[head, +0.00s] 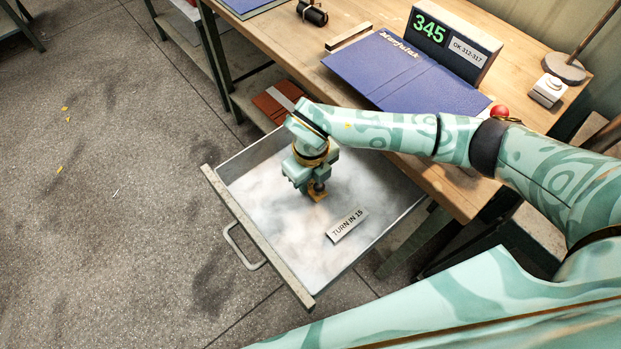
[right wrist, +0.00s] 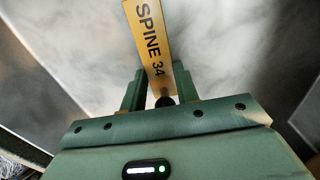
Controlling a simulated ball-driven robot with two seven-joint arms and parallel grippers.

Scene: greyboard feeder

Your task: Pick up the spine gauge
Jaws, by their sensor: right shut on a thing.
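The spine gauge (right wrist: 148,40) is a flat yellow bar marked "SPINE 34" in the right wrist view. In the head view only a small yellow part of it (head: 318,194) shows below my right gripper. My right gripper (head: 316,189) points down inside the open drawer (head: 254,259) and is shut on the gauge's near end; its fingers also show in the right wrist view (right wrist: 160,92). I cannot tell whether the gauge touches the drawer floor. My left gripper is out of view.
A grey plate marked "TURN IN 15" (head: 347,225) lies in the drawer. The drawer walls surround my right gripper. The bench (head: 440,184) above carries a blue case board (head: 405,72), a display reading 345 (head: 430,28) and a red ball (head: 499,112).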

